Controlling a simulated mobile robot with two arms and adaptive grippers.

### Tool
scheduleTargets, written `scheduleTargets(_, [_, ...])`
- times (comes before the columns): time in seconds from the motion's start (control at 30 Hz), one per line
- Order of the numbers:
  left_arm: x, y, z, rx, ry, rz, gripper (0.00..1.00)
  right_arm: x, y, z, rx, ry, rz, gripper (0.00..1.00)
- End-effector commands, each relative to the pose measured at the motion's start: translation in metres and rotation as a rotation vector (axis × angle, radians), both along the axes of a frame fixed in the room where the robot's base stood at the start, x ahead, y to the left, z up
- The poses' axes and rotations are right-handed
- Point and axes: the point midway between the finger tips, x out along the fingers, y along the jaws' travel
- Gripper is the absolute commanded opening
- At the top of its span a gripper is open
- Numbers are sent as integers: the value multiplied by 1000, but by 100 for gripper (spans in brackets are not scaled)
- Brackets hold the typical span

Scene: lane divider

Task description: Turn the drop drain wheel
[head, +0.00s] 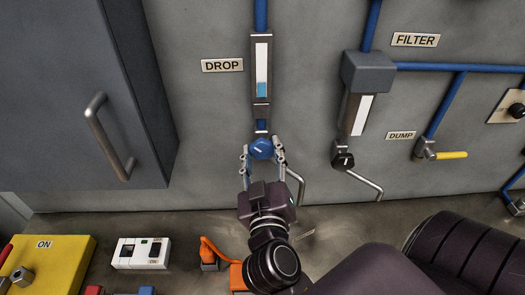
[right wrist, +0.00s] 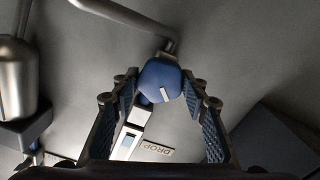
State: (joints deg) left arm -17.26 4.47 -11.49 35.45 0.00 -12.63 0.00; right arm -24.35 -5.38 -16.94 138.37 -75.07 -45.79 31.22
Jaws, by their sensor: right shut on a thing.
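The blue drop drain wheel (head: 262,149) is a small knob with a white mark, at the foot of the sight glass (head: 262,75) beside the DROP label (head: 222,65). A silver drain pipe (head: 298,188) curves down from it. My right gripper (head: 263,153) has its fingers on either side of the wheel and is shut on it. In the right wrist view the wheel (right wrist: 161,80) sits between the fingertips, its white mark slanted. The DROP label (right wrist: 151,147) shows behind. My left gripper is not in view.
A grey cabinet with a metal handle (head: 108,138) stands at left. To the right are the FILTER glass with a black knob (head: 343,161) and the yellow DUMP lever (head: 452,155). A yellow ON box (head: 50,262) and a white switch box (head: 141,253) sit below.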

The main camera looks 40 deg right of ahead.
Motion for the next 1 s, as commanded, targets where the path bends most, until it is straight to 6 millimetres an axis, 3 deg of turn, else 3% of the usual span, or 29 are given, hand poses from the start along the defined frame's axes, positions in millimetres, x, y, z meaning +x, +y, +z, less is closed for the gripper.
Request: scheduleTargets(1.0, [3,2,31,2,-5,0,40,1,0,2,-826,502,-5,16])
